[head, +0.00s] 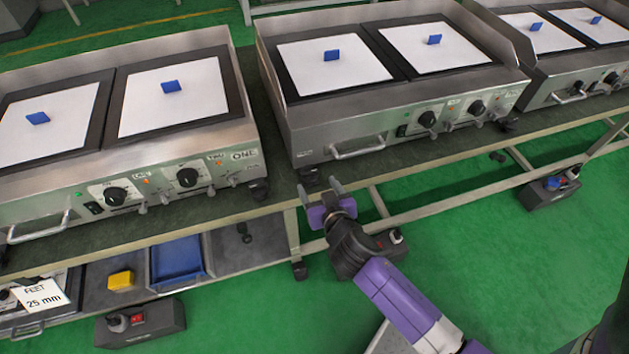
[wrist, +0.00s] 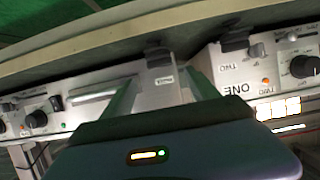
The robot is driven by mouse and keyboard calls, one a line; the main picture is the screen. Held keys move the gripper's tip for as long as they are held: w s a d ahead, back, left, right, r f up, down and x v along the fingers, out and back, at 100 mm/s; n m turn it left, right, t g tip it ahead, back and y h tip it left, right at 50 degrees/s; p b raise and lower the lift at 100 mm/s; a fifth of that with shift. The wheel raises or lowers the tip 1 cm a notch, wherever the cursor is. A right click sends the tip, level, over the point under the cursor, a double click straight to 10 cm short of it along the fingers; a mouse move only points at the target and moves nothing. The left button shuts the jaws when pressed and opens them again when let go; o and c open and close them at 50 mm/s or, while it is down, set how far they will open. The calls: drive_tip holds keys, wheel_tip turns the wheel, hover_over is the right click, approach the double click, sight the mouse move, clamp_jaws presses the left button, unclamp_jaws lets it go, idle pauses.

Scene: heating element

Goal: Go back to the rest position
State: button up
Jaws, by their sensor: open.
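My gripper (head: 319,188) is open with nothing between its fingers. In the head view it is at the front edge of the bench, near the gap between the heating unit marked ONE (head: 244,157) and the middle heating unit (head: 360,148). The wrist view shows the two spread fingers (wrist: 163,92) with the unit fronts beyond them, their lettering upside down. My purple arm reaches up from the lower right of the head view. I cannot tell whether the fingers touch the bench.
Another heating unit (head: 570,85) stands at the right. The units carry white plates with blue blocks, such as one block (head: 332,55). A lower shelf holds a blue tray (head: 178,262) and a yellow block (head: 120,280). Green floor (head: 480,255) is open at lower right.

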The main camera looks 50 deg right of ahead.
drive_tip(key=shift+s+a+r, duration=0.15)
drive_tip(key=shift+s+a, duration=0.05)
idle(0.6)
drive_tip(key=s+a+r+n+t+y, duration=0.4)
drive_tip(key=s+a+r+n+t, duration=0.15)
drive_tip(key=a+r, duration=0.5)
drive_tip(key=s+a+r+g+y+p, duration=0.1)
drive_tip(key=s+a+r, duration=0.3)
drive_tip(key=s, duration=0.5)
drive_tip(key=s+a+r+n+y+p, duration=0.1)
drive_tip(key=s+a+r, duration=0.3)
drive_tip(key=s, duration=0.6)
drive_tip(key=shift+s+a+r+g+y, duration=0.25)
drive_tip(key=shift+a+g+y, duration=0.1)
drive_tip(key=shift+y, duration=0.45)
